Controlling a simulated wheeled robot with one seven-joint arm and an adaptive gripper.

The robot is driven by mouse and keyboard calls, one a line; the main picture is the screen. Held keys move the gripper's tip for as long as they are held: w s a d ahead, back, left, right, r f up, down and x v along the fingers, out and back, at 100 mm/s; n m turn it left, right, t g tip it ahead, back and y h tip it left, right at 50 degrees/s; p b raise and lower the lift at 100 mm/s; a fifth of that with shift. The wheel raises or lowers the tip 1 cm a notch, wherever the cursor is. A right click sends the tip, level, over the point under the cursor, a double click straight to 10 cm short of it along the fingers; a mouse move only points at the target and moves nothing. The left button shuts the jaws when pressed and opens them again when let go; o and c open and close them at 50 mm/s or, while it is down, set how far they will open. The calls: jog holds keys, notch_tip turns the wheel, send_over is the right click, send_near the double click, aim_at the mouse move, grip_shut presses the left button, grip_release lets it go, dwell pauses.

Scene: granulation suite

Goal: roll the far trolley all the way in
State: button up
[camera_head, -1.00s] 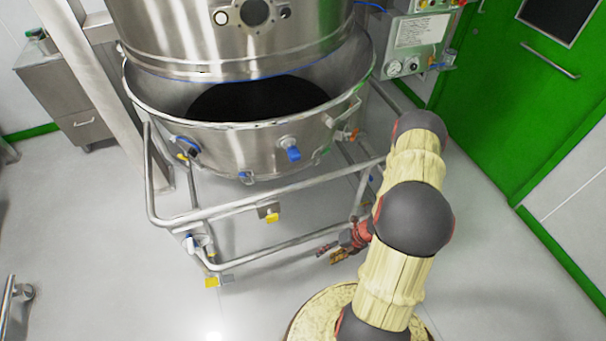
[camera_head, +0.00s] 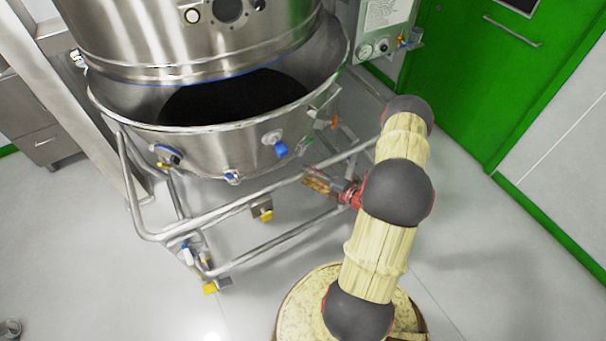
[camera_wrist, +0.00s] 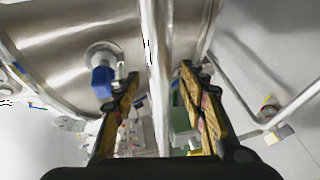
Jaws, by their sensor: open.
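The trolley is a steel tubular frame (camera_head: 235,205) on castors carrying a wide round steel bowl (camera_head: 215,145). The bowl stands below a large steel vessel (camera_head: 190,35), with its dark inside showing through the gap. My gripper (camera_head: 310,183) is at the trolley's right front, close to the upper rail. In the wrist view my gripper (camera_wrist: 160,100) is open, with a vertical steel bar (camera_wrist: 157,60) running between its two fingers in the picture. I cannot tell whether the fingers touch it. A blue valve (camera_wrist: 102,80) on the bowl shows left of the fingers.
A steel column (camera_head: 75,110) stands left of the bowl and a steel cabinet (camera_head: 35,125) is behind it. A control box with gauges (camera_head: 380,30) hangs at the right. A green door (camera_head: 480,80) is at the right wall. The floor (camera_head: 470,260) is clear at right.

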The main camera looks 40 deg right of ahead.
jog(key=shift+x, duration=1.45)
jog(key=shift+c, duration=0.7)
grip_shut()
